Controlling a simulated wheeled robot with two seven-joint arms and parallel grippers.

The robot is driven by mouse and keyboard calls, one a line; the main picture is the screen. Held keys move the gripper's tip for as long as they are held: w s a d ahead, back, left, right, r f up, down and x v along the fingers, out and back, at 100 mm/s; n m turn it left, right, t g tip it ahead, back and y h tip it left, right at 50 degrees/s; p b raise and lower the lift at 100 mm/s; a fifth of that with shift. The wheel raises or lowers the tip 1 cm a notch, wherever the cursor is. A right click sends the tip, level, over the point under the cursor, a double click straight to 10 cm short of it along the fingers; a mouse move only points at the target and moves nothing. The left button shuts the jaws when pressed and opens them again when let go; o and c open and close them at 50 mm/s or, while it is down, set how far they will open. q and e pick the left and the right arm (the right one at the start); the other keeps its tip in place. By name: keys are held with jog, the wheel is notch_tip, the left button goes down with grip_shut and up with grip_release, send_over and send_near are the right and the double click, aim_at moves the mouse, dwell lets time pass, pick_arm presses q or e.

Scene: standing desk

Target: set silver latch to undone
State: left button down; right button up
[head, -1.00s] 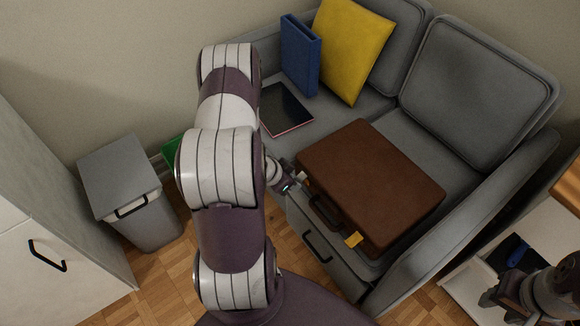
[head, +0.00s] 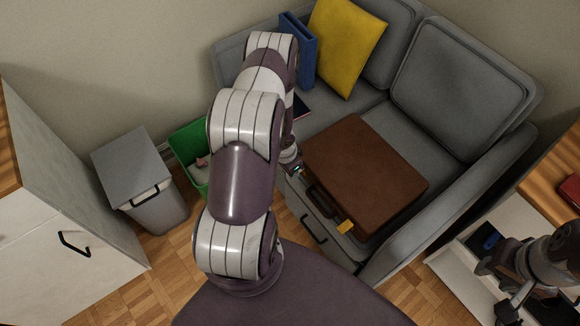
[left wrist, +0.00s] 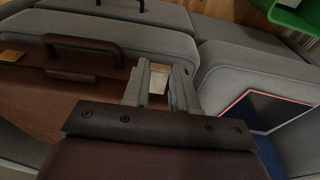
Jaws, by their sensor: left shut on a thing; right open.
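A brown briefcase (head: 365,170) lies flat on the grey sofa, its handle side toward the sofa's front. It also shows in the left wrist view (left wrist: 30,95), with its dark handle (left wrist: 82,52) and a gold latch (left wrist: 12,56). The gold latch also shows in the head view (head: 345,227). My left gripper (left wrist: 160,75) is at the other end of the handle side, shut on a small pale piece, the silver latch (left wrist: 157,83). The fingers partly hide it, so its setting cannot be told. My right gripper (head: 491,289) is open and empty at the lower right.
A blue binder (head: 298,50), a yellow cushion (head: 346,45) and a dark tablet (left wrist: 265,110) are on the sofa (head: 445,90). A green bin (head: 186,145) and a grey bin (head: 150,205) stand left. A drawer handle (head: 313,230) is below the briefcase.

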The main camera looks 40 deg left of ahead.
pick_arm(q)
jog(key=c, duration=0.9)
grip_release()
jog(key=r+p, duration=0.1)
jog(key=r, duration=0.3)
jog(key=s+r+p, duration=0.1)
jog(key=r+p, duration=0.1)
jog(key=r, duration=0.2)
jog(key=s+r+p, duration=0.1)
jog(key=r+p, duration=0.1)
jog(key=r, duration=0.2)
jog(key=shift+a+r, duration=0.25)
